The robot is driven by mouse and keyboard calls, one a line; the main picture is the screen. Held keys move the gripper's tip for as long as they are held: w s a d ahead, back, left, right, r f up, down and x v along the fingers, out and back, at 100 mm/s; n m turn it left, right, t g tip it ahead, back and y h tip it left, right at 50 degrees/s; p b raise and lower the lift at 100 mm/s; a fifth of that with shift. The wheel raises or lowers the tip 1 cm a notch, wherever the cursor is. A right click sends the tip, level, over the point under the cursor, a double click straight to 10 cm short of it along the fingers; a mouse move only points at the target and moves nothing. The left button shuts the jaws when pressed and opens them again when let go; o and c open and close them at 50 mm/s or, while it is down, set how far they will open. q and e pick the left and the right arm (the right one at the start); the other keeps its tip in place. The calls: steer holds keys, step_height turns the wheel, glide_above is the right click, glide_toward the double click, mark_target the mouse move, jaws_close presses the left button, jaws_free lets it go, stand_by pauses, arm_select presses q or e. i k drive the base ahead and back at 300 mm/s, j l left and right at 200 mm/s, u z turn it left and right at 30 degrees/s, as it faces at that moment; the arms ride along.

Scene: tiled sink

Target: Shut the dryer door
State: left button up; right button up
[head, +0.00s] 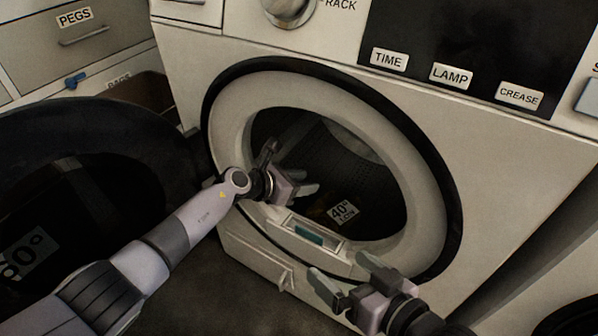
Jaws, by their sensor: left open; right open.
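The dryer (520,180) is a white front-loader, and its round opening faces me with a pale ring and a black outer rim. Its dark round door (80,130) stands swung open at the left, with a "60°" label low on it; its left part runs out of view. My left gripper (308,181) is open and empty, in front of the opening's lower left part, to the right of the door. My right gripper (338,265) is open and empty, in front of the ring's lower edge. My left forearm passes in front of the door's right side.
A knob (288,8) and a dark panel with TIME, LAMP and CREASE labels sit above the opening. A drawer labelled PEGS (85,38) and a lower compartment with a blue clip (75,80) are behind the door. Another dark round rim (575,318) shows at lower right.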

mark_target(83, 178)
steer(key=k, duration=1.5)
